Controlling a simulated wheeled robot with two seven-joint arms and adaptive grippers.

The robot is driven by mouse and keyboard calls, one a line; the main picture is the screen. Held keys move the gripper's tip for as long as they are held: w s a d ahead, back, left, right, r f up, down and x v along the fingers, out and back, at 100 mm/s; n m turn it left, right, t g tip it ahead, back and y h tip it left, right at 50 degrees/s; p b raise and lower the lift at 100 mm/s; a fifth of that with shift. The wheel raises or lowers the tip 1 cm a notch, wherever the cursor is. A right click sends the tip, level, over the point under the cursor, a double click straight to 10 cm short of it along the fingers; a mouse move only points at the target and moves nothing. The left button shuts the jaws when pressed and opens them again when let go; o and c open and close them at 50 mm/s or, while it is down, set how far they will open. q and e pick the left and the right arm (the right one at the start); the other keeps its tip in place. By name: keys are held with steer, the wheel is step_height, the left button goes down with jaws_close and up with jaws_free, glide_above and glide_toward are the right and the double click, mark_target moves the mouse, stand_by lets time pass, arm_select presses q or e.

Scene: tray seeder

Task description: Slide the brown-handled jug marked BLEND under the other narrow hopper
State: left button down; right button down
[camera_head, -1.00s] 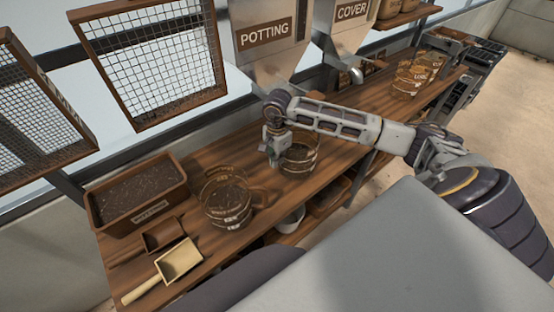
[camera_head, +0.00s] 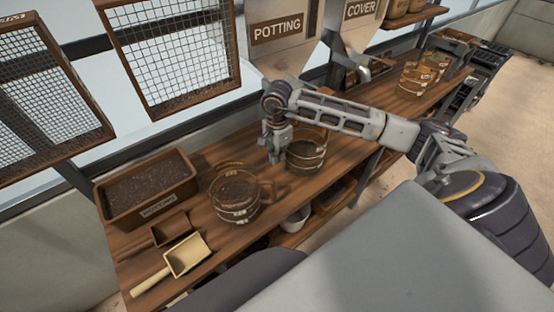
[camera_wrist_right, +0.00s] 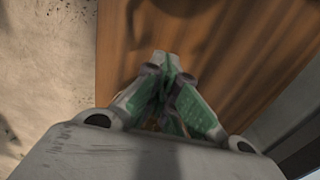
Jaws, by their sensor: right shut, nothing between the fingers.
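A clear, brown-banded jug (camera_head: 308,153) stands on the bench below the hoppers; I cannot read its label. Several similar jugs (camera_head: 415,80) stand at the far right end. The POTTING hopper (camera_head: 283,55) and the narrower COVER hopper (camera_head: 358,30) hang over the back of the bench. My right gripper (camera_head: 274,158) is shut and empty, pointing down just left of the first jug. It also shows in the wrist view (camera_wrist_right: 165,65). My left gripper is out of view.
The wooden bench (camera_head: 215,250) holds a soil box (camera_head: 110,218) marked POTTING and two scoops, one pale (camera_head: 187,257), one brown (camera_head: 170,228). Mesh sieves (camera_head: 172,60) hang at the back left. A white bowl (camera_head: 296,220) sits on a lower shelf.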

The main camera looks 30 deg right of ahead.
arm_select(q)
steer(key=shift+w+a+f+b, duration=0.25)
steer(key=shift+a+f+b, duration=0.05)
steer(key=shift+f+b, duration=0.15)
arm_select(e)
step_height(320, 180, up, 8)
steer(key=shift+f, duration=0.15)
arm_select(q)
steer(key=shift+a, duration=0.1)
